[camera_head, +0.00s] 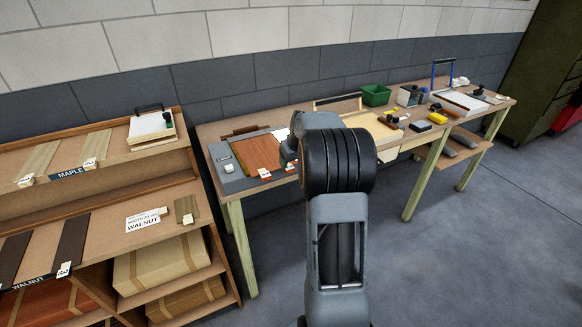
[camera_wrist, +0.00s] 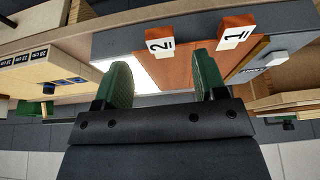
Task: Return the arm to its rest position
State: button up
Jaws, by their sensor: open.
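My arm (camera_head: 338,170) rises in the middle of the head view, its upper part in front of the workbench (camera_head: 240,202). My gripper (camera_wrist: 160,84) shows in the wrist view with its two green-padded fingers apart and nothing between them. Beyond the fingertips lies a reddish-brown panel on the bench, with an orange tag marked 2 (camera_wrist: 162,42) and an orange tag marked 1 (camera_wrist: 236,32). In the head view the gripper itself is hidden behind my arm.
A shelf rack (camera_head: 120,179) with maple and walnut strips stands at the left, with wrapped boxes below. A green bin (camera_head: 376,95), tools and a blue-handled frame (camera_head: 443,70) stand along the bench. Open floor (camera_head: 455,235) lies at the right.

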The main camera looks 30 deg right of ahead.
jog(key=v, duration=0.9)
jog(key=s+a+f+n, duration=0.1)
jog(key=s+a+f, duration=0.1)
jog(key=s+a, duration=0.7)
jog(key=s+a+f+g, duration=0.1)
jog(key=s+a+f, duration=0.2)
jog(key=s+a, duration=0.7)
jog(key=shift+s+a+f+n+y, duration=0.3)
jog(key=shift+a+n, duration=0.1)
jog(key=shift+a, duration=2.45)
